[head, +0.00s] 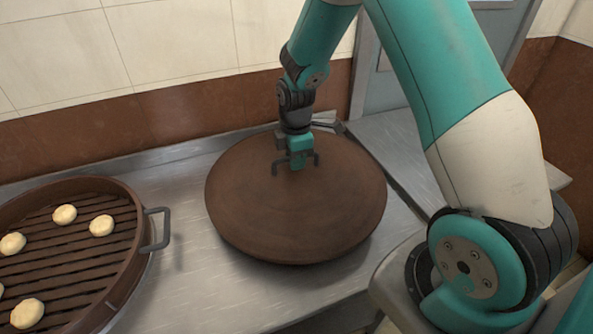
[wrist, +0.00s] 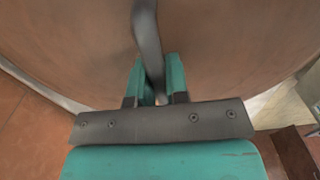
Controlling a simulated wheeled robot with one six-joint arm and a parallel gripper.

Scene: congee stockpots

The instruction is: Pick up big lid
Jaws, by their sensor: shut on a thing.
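The big lid (head: 300,215) is a wide round brown disc above the steel counter at the middle of the head view. It looks slightly tilted, and a shadow lies under its front edge. Its dark handle (head: 316,158) stands up near the top. My gripper (head: 297,163) comes down from above and is shut on the handle. In the wrist view the dark handle bar (wrist: 148,40) runs between my two teal fingers (wrist: 160,80), with the brown lid face (wrist: 70,45) filling the view behind. I cannot tell what is under the lid.
A round brown steamer (head: 125,215) with a slatted base, a side handle (head: 157,229) and several pale buns (head: 102,225) stands at the left. The steel counter (head: 220,300) is bare in front of the lid. A tiled wall (head: 180,45) rises behind.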

